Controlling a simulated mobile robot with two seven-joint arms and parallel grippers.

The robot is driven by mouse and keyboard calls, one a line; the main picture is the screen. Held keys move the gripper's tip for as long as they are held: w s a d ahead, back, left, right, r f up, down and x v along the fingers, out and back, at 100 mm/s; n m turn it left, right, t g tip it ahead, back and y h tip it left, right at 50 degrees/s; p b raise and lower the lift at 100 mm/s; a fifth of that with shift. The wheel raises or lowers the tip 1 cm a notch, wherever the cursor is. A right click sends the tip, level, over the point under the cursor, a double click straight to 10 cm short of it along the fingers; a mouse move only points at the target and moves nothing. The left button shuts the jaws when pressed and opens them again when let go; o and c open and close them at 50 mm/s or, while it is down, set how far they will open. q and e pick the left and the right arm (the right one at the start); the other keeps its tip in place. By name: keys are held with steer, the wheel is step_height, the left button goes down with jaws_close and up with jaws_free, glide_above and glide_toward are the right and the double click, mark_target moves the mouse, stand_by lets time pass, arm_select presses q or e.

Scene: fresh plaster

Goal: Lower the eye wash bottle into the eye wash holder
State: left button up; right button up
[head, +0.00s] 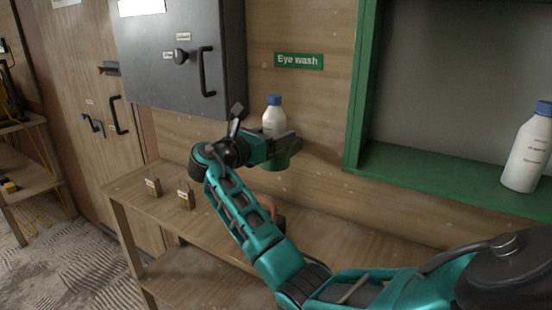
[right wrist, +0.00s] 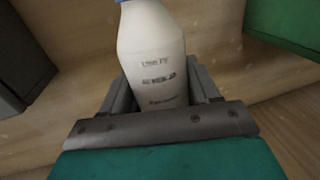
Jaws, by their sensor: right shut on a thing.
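The eye wash bottle (head: 273,117) is white with a blue cap and stands about upright below the green "Eye wash" sign (head: 299,60) in the head view. My right gripper (head: 282,141) is shut on it. In the right wrist view the bottle (right wrist: 152,55) sits between the two fingers, with its printed label facing the camera. The green eye wash holder (head: 284,161) shows just below my gripper, against the wooden wall. My gripper hides the bottle's lower part, so I cannot tell whether its base is inside the holder. My left gripper is out of view.
A grey cabinet (head: 178,75) with a black handle hangs left of the sign. A green-framed recess (head: 440,168) at right holds another white bottle (head: 529,150) with a blue cap.

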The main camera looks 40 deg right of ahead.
steer(key=shift+f, duration=0.75)
stand_by(0.4)
steer(key=o, duration=1.3)
steer(key=shift+o, duration=0.2)
steer(key=a, duration=1.3)
steer(key=shift+s, duration=0.4)
